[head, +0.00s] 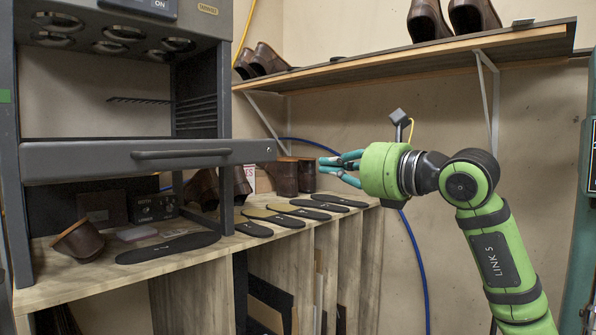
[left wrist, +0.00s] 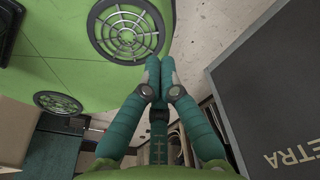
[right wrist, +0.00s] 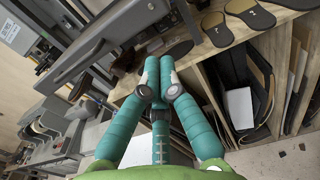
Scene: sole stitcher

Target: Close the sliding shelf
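The sliding shelf (head: 80,163) is a dark grey drawer-like panel in the tall grey machine at the left of the head view. It stands out in front of the machine's frame, with a bar handle (head: 182,154) on its front. My right gripper (head: 328,168) is to the right of the shelf's right end, apart from it, with teal fingers pointing left. In the right wrist view its fingertips (right wrist: 158,75) are together and empty, with the shelf (right wrist: 125,32) at upper left. My left gripper's fingertips (left wrist: 158,75) are together and empty in the left wrist view; it is outside the head view.
A wall shelf (head: 420,60) with shoes is above my right arm. My green base lies near the left gripper.

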